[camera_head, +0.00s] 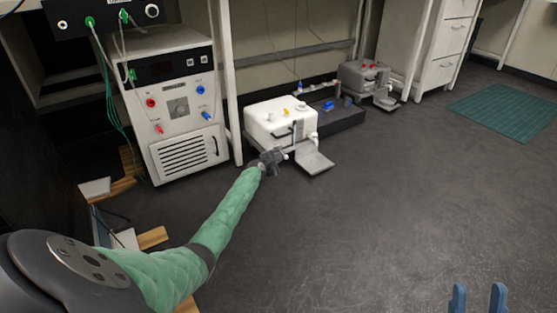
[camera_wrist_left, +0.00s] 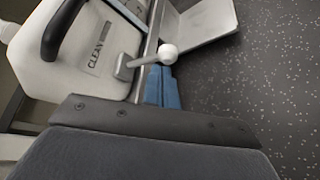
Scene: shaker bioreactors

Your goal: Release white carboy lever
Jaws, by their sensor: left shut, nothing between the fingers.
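In the left wrist view the carboy (camera_wrist_left: 75,70) shows a "CLEAN" label and a black handle. Its lever (camera_wrist_left: 150,58) is a pale rod from a grey block, ending in a white ball knob. My left gripper (camera_head: 271,159) is at the carboy's front lower side. In the left wrist view its blue fingers (camera_wrist_left: 161,72) are together and empty, just below the knob; I cannot tell whether they touch the lever. My right gripper (camera_head: 478,298) is open and empty, at the lower right of the head view.
A grey flap or tray (camera_head: 314,161) sticks out in front of the carboy. A grey carboy (camera_head: 364,80) and a dark low platform (camera_head: 338,115) stand behind to the right. The white machine (camera_head: 180,110) is on the left. The floor at right is clear up to a green mat (camera_head: 508,109).

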